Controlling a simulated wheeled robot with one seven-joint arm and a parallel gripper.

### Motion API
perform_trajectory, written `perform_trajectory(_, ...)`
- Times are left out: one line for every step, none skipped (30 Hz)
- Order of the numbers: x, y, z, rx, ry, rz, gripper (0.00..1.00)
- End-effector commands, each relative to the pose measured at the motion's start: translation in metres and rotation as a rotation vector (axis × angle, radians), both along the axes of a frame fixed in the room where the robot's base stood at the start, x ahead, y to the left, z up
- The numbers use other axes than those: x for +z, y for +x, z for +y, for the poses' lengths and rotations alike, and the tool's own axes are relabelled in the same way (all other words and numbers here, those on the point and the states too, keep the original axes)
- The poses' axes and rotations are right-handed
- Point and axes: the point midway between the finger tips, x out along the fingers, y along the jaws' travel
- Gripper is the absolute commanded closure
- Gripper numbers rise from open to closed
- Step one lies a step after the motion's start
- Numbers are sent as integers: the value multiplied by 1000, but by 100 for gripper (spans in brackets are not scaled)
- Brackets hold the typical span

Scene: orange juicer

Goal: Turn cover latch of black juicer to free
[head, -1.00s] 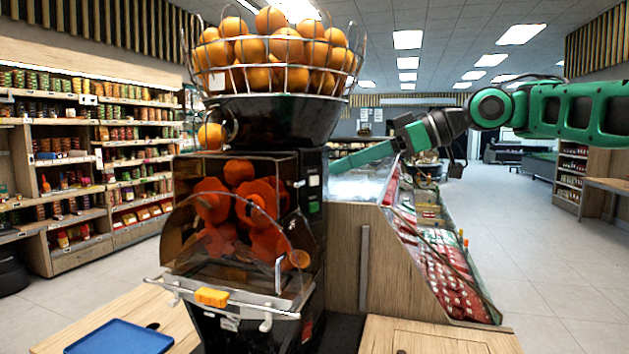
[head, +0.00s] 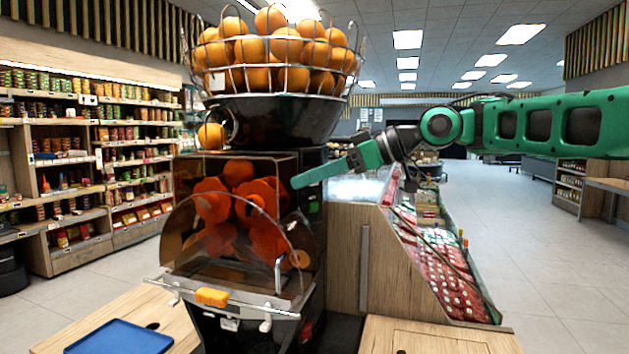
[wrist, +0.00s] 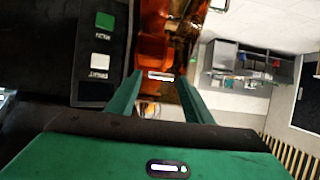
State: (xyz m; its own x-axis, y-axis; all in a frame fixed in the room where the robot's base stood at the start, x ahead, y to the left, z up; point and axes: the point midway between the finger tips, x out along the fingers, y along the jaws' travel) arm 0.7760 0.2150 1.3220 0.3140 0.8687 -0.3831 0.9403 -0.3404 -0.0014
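The black juicer (head: 265,120) stands upright with a clear curved cover (head: 232,268) over its orange-red pressing drums (head: 240,205). A thin upright metal lever (head: 278,276) sits at the cover's lower right; I cannot tell whether it is the latch. My gripper (head: 297,182) is at the upper right front of the juicer housing, above this lever. In the wrist view my gripper (wrist: 158,90) has its two green fingers apart, with nothing visibly gripped. A small pale metal piece (wrist: 160,75) shows beyond the fingertips; whether it is the latch is unclear.
A wire basket of oranges (head: 285,78) tops the juicer. A panel with a green button (wrist: 105,20) and a white button lies left in the wrist view. A blue tray (head: 120,338) is at the lower left. A refrigerated display (head: 440,260) stands to the right.

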Motion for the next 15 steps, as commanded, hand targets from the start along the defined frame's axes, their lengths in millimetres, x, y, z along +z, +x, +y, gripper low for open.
perform_trajectory(0,0,0,0,0,0,67)
perform_trajectory(0,0,0,0,0,0,74)
perform_trajectory(0,0,0,0,0,0,84)
perform_trajectory(0,0,0,-1,0,0,87)
perform_trajectory(0,0,0,-1,0,0,87)
perform_trajectory(0,1,-4,-3,0,0,87)
perform_trajectory(0,1,-3,-2,0,-1,87)
perform_trajectory(0,0,-2,-2,-1,-2,87)
perform_trajectory(0,0,-2,-3,-1,-4,87)
perform_trajectory(0,0,-2,-2,-3,-7,87)
perform_trajectory(0,0,-2,-2,-4,-12,87)
perform_trajectory(0,0,-1,-2,-8,-19,87)
perform_trajectory(0,0,-1,-3,-10,-25,87)
perform_trajectory(0,0,-1,-3,-13,-34,86)
perform_trajectory(0,-1,-1,-2,-19,-48,86)
